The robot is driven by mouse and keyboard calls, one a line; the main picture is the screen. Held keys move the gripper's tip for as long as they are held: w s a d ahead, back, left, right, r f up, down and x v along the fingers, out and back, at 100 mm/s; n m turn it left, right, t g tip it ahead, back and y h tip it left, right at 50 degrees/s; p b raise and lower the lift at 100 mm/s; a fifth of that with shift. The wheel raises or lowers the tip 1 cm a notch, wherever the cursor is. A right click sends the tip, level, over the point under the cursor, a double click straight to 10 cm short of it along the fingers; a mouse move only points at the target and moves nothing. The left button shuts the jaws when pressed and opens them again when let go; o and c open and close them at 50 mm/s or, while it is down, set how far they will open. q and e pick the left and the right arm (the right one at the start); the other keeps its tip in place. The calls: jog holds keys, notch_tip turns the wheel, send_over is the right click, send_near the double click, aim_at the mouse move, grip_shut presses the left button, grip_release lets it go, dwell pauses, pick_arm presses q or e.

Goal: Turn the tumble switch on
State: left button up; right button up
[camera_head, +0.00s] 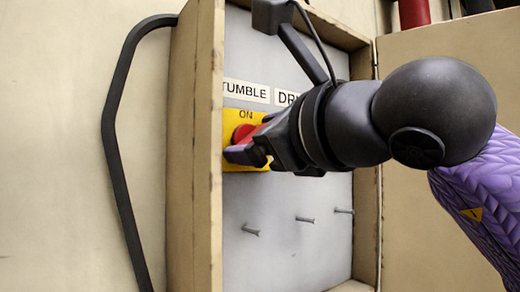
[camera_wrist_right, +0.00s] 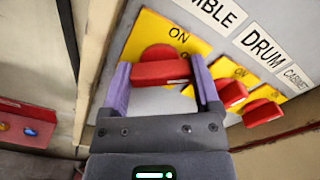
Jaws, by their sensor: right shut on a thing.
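The tumble switch (camera_head: 242,132) is a red knob on a yellow plate marked ON, under the TUMBLE label (camera_head: 245,91) in the grey panel. My right gripper (camera_head: 247,147) is at the knob and covers part of it in the head view. In the right wrist view, the purple fingers of the gripper (camera_wrist_right: 162,82) are on either side of the red switch handle (camera_wrist_right: 160,72), shut on its two ends. The handle lies nearly level in that view, with ON above it. My left gripper is not in view.
Two more red switches, a middle one (camera_wrist_right: 232,93) and a far one (camera_wrist_right: 262,111), sit close by on yellow plates. The box's left wall (camera_head: 205,150) stands near my gripper. Bare pegs (camera_head: 305,219) stick out below. A black cable (camera_head: 112,125) runs outside.

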jog(key=n+b, duration=0.1)
jog(key=n, duration=0.9)
jog(key=shift+f, duration=0.1)
jog(key=shift+a+n, duration=0.1)
jog(key=shift+n, duration=0.2)
dwell(0.3)
jog(key=o, duration=1.1)
jog(key=b+v, duration=0.4)
jog(key=v, duration=0.6)
